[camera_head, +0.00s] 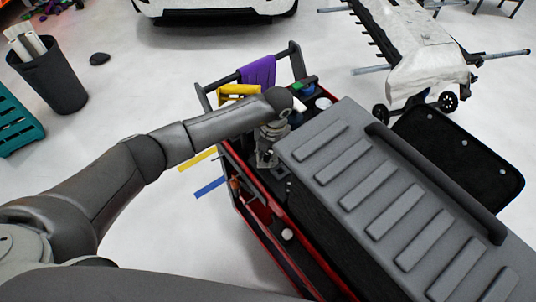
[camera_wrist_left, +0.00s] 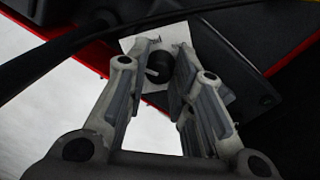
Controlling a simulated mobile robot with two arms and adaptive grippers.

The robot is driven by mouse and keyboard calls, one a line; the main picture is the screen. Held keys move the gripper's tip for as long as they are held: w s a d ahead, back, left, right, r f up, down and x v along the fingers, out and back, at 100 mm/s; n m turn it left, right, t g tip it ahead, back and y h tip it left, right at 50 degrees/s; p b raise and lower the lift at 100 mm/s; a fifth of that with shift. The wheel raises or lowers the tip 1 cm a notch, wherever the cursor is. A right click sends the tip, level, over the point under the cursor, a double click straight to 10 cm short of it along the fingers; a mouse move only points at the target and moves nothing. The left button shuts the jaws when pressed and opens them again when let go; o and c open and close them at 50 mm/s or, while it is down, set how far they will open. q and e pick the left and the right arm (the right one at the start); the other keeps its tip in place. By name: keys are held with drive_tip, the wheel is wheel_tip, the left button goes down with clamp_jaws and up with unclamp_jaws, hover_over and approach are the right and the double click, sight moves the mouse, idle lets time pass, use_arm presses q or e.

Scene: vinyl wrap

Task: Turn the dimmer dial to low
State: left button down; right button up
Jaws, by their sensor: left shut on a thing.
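The dimmer dial (camera_wrist_left: 158,70) is a round black knob with a light mark on its face. It sits on a white plate (camera_wrist_left: 130,44) in the left wrist view. My left gripper (camera_wrist_left: 163,55) has a finger on each side of the dial and is shut on it. In the head view my left gripper (camera_head: 267,160) points down into the cart beside the grey lid, and the dial is hidden there. The dial's setting labels cannot be read. My right gripper is not in view.
The red and black tool cart (camera_head: 262,232) has a ribbed grey lid (camera_head: 385,205) close to the right of my gripper. A purple cloth (camera_head: 258,72) hangs on its rail. A black bin (camera_head: 50,75) stands at the left. Clear floor (camera_head: 150,240) lies left of the cart.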

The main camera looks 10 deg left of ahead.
use_arm(q)
drive_tip(key=c, duration=1.5)
unclamp_jaws()
